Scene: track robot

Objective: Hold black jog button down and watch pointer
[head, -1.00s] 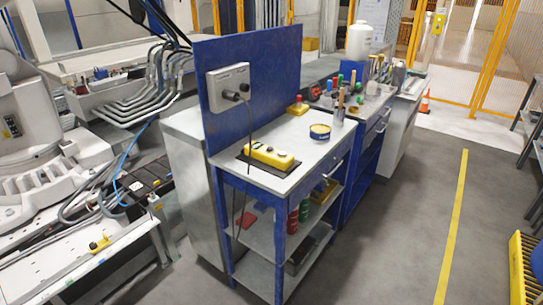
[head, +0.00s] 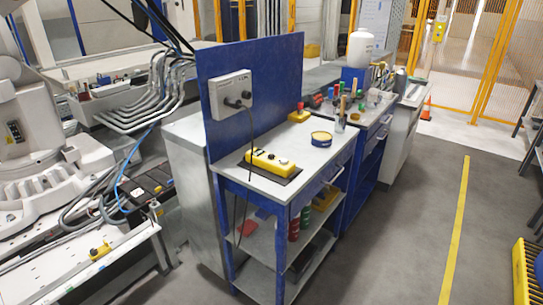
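A yellow control box (head: 267,163) lies on a dark mat on the grey top of a blue workbench (head: 318,158). Small dark parts show towards its left end and a pale round part near its right end; they are too small to tell which is the black jog button. I cannot make out a pointer in the head view. Neither of my grippers is in view, and nothing touches the yellow box.
A grey socket box (head: 230,97) with a hanging cable is on the blue back panel (head: 270,75). A round yellow-and-blue tin (head: 321,139) and a yellow box with a red button (head: 299,114) stand on the bench.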

